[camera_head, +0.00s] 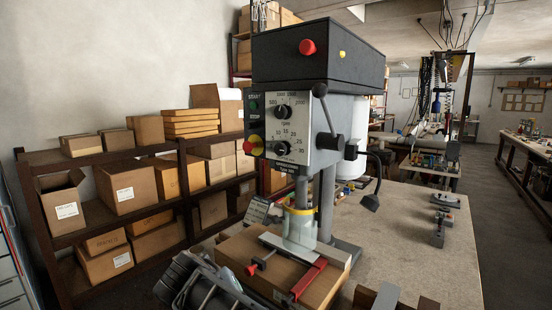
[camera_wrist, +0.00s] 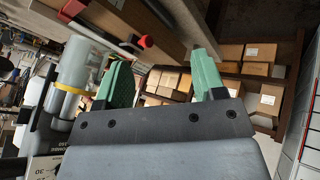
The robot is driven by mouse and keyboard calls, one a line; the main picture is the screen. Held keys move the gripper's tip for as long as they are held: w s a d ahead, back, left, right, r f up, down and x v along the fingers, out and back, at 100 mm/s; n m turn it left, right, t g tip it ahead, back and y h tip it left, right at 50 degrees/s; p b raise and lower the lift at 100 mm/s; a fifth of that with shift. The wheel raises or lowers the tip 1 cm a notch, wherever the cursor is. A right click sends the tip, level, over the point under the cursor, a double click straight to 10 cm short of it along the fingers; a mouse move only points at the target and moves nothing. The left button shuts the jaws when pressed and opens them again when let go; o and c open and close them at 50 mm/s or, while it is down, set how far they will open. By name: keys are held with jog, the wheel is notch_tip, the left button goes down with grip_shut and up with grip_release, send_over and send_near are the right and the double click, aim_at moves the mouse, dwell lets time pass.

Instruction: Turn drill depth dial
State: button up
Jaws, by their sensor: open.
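The drill press stands on the bench in the head view, with a dark head (camera_head: 318,55) and a light front panel. The depth dial (camera_head: 283,148) is the lower black knob on that panel, ringed by a scale of numbers ending at 30. A larger speed dial (camera_head: 283,111) sits just above it. In the wrist view my gripper (camera_wrist: 162,60) has two green fingers spread wide with nothing between them. An edge of the drill's panel (camera_wrist: 48,168) with printed numbers shows at the lower left there; the depth knob itself is not clearly visible. The fingers are apart from the dial.
A clear guard with a yellow ring (camera_head: 300,212) hangs under the drill head. A black lever (camera_head: 324,110) stands by the panel's right side. Shelves of boxes (camera_head: 130,155) stand at left. Open air lies before the panel.

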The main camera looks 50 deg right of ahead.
jog(key=w+d+r+m+h+b, duration=0.35)
jog(key=d+r+m+h, duration=0.25)
jog(key=d+r+h, duration=0.3)
jog(key=m+g+h+b, duration=0.2)
jog(key=m+h, duration=0.5)
send_near(279, 150)
jog(key=p+x, duration=0.5)
jog(key=x, duration=0.3)
jog(key=shift+d+r, duration=0.2)
jog(key=shift+w+d+r, duration=0.1)
jog(key=shift+d+r, duration=0.1)
jog(key=shift+d, duration=0.5)
jog(key=shift+c, duration=0.2)
jog(key=c, duration=0.8)
